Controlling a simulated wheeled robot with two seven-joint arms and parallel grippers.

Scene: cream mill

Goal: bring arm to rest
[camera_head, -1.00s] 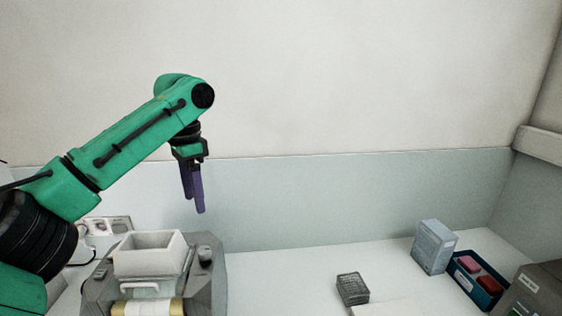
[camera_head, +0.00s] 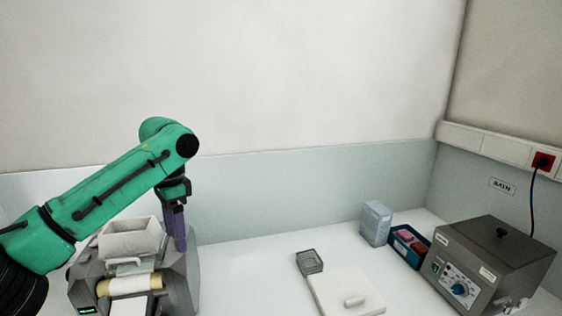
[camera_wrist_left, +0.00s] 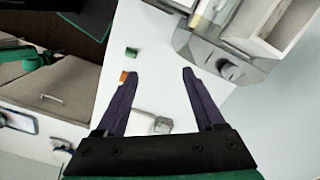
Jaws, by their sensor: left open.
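My left arm (camera_head: 110,190) is green and comes in from the left in the head view. Its gripper (camera_head: 179,240) has purple fingers that point down beside the right side of the grey mill (camera_head: 180,278). In the left wrist view the two purple fingers (camera_wrist_left: 160,74) are spread apart with nothing between them. The mill has a pale hopper (camera_head: 130,240) on top and a cream roller (camera_head: 130,286) in front. The hopper also shows at the top right of the left wrist view (camera_wrist_left: 262,28). My right gripper is not in view.
A small grey rack (camera_head: 309,262) and a white board (camera_head: 345,293) lie on the bench. A pale blue box (camera_head: 375,223), a dark blue tray (camera_head: 400,258) and a grey bath (camera_head: 490,265) stand at the right. The bench between mill and rack (camera_head: 245,270) is clear.

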